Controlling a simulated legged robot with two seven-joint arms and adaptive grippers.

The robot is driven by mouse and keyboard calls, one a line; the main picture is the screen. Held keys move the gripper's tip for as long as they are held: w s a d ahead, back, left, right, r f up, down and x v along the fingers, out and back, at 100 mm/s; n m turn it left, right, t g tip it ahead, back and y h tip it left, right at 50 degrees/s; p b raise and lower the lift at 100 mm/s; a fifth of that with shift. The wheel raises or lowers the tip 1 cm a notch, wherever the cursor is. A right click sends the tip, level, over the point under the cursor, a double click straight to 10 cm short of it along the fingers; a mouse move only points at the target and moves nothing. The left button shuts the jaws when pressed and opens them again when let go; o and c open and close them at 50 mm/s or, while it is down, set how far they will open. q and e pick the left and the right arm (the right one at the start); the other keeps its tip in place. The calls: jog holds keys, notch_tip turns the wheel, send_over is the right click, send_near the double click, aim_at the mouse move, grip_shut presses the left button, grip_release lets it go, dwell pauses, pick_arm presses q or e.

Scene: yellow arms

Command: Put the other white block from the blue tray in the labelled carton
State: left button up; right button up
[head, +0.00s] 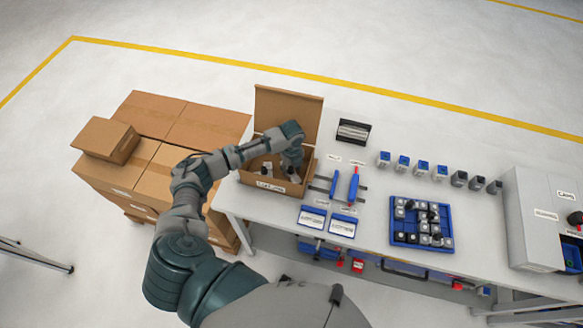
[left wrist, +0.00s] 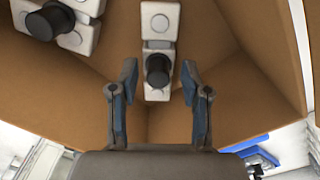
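The labelled carton (head: 246,178) stands open at the left end of the table, its back flap raised. My left gripper (head: 292,166) is down inside its right part. In the left wrist view, my left gripper (left wrist: 159,70) is open, its fingers on either side of a white block (left wrist: 158,26) with a black knob, with gaps showing. Another white block (left wrist: 82,38) with a black knob lies in the carton at the upper left. The blue tray (head: 421,247) on the table holds several white and dark pieces. My right gripper is not in view.
Stacked cardboard boxes (head: 165,155) stand left of the table. A grey cabinet (head: 535,220) stands at the right.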

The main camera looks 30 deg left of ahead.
aim_at(292, 168)
pick_arm(q)
jog(key=shift+d, duration=0.1)
jog(key=shift+r, duration=0.35)
notch_tip(292, 168, up, 11)
jog(key=b, duration=0.1)
jog(key=shift+r, duration=0.2)
jog(key=shift+f, duration=0.1)
